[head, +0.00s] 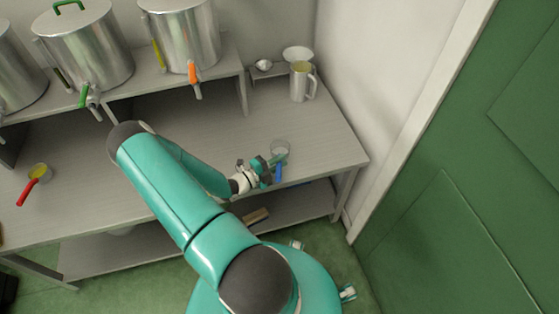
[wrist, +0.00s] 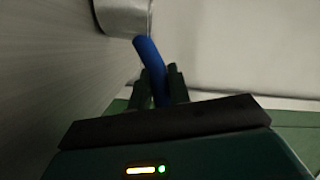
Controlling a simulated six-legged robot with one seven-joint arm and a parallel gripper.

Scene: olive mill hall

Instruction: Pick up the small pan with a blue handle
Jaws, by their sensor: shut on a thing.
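The small pan (head: 280,147) with a blue handle (head: 278,172) is near the front right of the steel table in the head view. My gripper (head: 270,167) is at its handle, with the handle between the fingers. In the wrist view the blue handle (wrist: 150,58) rises between my two dark fingers (wrist: 163,88), which are shut on it. Part of the metal pan (wrist: 122,14) shows at the top of the wrist view. I cannot tell whether the pan touches the table.
A second small pan with a red handle (head: 28,191) lies at the left of the table (head: 225,130). Steel vats with taps (head: 87,50) stand on a raised shelf behind. A metal jug (head: 301,82) stands at the back right. A white wall and green door (head: 470,200) bound the right side.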

